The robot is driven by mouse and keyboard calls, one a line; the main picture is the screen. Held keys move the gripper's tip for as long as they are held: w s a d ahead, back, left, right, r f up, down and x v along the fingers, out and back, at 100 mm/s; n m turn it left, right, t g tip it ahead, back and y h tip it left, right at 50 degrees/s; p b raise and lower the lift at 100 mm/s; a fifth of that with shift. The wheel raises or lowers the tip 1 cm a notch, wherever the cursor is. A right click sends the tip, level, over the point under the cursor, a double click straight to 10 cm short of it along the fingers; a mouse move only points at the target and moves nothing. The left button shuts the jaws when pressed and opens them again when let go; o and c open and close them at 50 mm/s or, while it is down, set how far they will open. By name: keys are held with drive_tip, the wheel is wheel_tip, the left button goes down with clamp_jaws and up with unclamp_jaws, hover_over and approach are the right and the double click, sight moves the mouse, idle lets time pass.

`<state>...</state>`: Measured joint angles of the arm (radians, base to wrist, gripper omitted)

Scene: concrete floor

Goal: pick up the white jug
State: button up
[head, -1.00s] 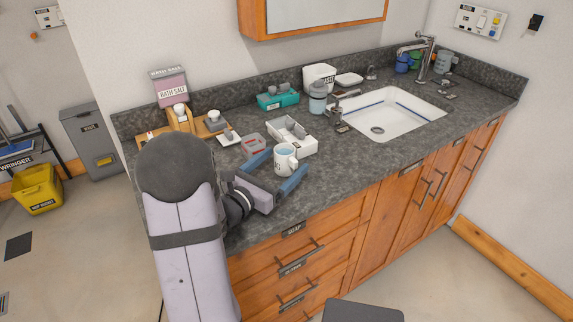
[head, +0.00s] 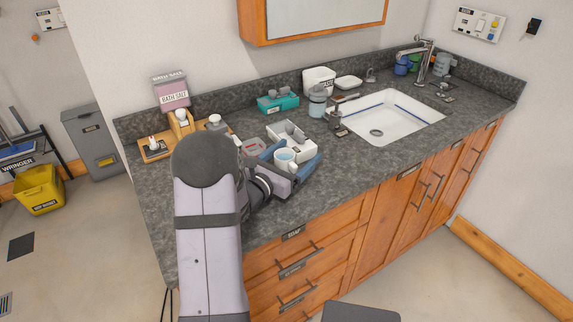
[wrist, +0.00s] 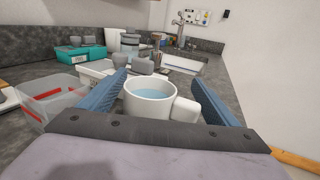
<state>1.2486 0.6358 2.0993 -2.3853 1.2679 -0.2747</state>
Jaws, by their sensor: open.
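The white jug (head: 285,162) is a small mug-shaped vessel with a handle, upright on the grey stone counter. In the wrist view the jug (wrist: 143,108) has bluish liquid inside, and its handle points right. My gripper (head: 299,152) is open, with its two blue fingers on either side of the jug. In the wrist view my gripper (wrist: 158,78) has its left finger close to the jug's rim and its right finger clear of the handle. I cannot tell whether the left finger touches it. The jug's lower part is hidden by the gripper's palm.
A white divided tray (head: 288,132) stands just behind the jug. A clear bin with a red label (wrist: 45,100) is close on the left. A teal box (head: 277,102), a grey-lidded jar (head: 317,102) and the sink (head: 395,115) lie beyond. Counter to the right is bare.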

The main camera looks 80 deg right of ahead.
drive_tip(key=c, duration=1.2)
drive_tip(key=shift+r, duration=0.25)
drive_tip(key=shift+r+b, duration=0.4)
drive_tip(key=shift+r, duration=4.25)
drive_tip(key=shift+r, duration=0.1)
